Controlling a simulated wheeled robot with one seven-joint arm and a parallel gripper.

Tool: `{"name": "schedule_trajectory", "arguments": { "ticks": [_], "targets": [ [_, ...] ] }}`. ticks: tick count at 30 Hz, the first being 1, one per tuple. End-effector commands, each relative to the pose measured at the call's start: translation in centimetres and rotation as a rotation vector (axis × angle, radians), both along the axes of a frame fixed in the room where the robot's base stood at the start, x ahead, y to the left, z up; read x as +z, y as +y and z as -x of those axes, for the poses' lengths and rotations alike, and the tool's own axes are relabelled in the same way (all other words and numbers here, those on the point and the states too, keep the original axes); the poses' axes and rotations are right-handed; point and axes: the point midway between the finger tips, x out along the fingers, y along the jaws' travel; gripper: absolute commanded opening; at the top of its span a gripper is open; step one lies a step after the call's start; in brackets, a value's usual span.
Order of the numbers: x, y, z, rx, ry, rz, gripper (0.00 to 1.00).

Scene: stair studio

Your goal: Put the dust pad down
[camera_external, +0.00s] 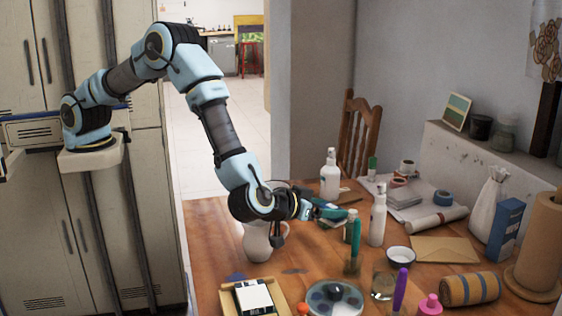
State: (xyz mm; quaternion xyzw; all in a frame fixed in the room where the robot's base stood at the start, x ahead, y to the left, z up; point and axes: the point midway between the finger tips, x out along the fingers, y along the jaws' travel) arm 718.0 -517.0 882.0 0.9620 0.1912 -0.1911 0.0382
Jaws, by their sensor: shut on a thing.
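My gripper (308,208) is over the left-middle part of the wooden table, pointing to the right. It is shut on a small teal thing (329,211), which looks like the dust pad. The pad sticks out to the right of the jaws. A dark flat thing shows just below the pad. I cannot tell from this view whether the pad touches it or is held above it. The fingers are small here and partly hidden by the wrist.
A white pitcher (257,242) stands below my wrist. Bare wood shows at the table's left.

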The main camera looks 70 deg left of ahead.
Motion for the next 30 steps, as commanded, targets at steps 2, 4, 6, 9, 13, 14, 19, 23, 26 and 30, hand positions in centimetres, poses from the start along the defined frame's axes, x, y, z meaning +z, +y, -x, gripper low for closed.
{"name": "schedule_trajectory", "arguments": {
  "ticks": [2, 4, 6, 9, 13, 14, 19, 23, 26, 30],
  "targets": [
    [-1.4, 0.1, 0.0, 0.000, 0.004, -0.004, 0.19],
    [-2.5, 0.1, 0.0, 0.000, 0.002, -0.003, 0.19],
    [-3.3, 0.0, 0.0, -0.001, 0.002, -0.001, 0.19],
    [-4.1, 0.1, 0.0, 0.001, 0.001, -0.001, 0.19],
    [-6.0, 0.1, 0.0, 0.001, 0.002, -0.003, 0.19],
    [-6.4, 0.1, 0.0, 0.000, 0.002, -0.002, 0.19],
    [-7.8, 0.1, 0.0, 0.000, 0.000, -0.001, 0.19],
    [-7.9, 0.1, 0.0, 0.000, 0.000, 0.000, 0.19],
    [-7.9, 0.1, 0.0, 0.000, 0.000, 0.000, 0.19],
    [-8.2, 0.1, 0.0, 0.000, 0.000, 0.000, 0.76]
  ]
}}
